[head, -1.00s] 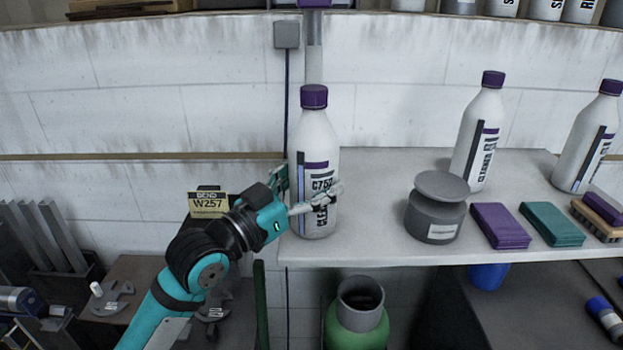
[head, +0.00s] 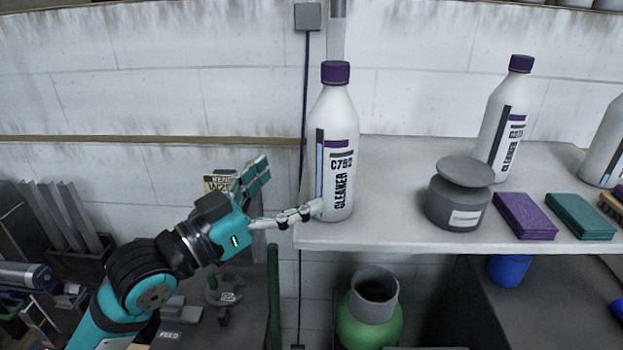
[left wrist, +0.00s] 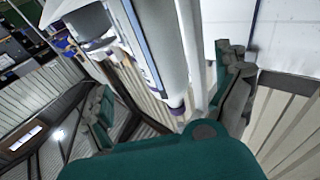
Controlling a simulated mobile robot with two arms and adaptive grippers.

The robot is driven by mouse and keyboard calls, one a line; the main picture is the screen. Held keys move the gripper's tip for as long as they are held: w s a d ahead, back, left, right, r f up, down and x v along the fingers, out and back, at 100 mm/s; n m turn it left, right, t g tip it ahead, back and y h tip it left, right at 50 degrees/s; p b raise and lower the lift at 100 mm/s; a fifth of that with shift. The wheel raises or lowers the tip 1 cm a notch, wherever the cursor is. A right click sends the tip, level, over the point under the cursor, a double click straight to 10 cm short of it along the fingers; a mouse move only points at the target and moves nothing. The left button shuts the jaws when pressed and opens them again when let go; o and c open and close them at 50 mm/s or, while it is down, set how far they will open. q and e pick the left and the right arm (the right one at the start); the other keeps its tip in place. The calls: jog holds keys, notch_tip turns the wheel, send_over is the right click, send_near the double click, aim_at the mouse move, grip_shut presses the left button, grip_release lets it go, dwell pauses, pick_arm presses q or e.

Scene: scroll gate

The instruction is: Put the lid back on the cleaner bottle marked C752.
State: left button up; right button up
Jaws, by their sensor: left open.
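The white cleaner bottle (head: 337,150), whose mark looks like C752, stands upright at the left end of the shelf. Its purple lid (head: 335,73) sits on top of its neck. My left gripper (head: 289,184) is open and empty at the bottle's lower left. One finger points up and away from the bottle. The other reaches to the bottle's lower side; I cannot tell whether it touches. In the left wrist view the bottle (left wrist: 155,45) shows between the spread fingers, with the purple lid (left wrist: 177,105) low in the picture. My right gripper is not in view.
A grey jar (head: 455,207) with a wide, tilted top stands right of the bottle. Another cleaner bottle (head: 504,120) with a purple lid stands behind it. Purple (head: 525,215) and teal (head: 580,217) stacks lie farther right. A green container (head: 368,325) stands below the shelf's front edge.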

pick_arm(q)
jog(key=shift+v, duration=1.35)
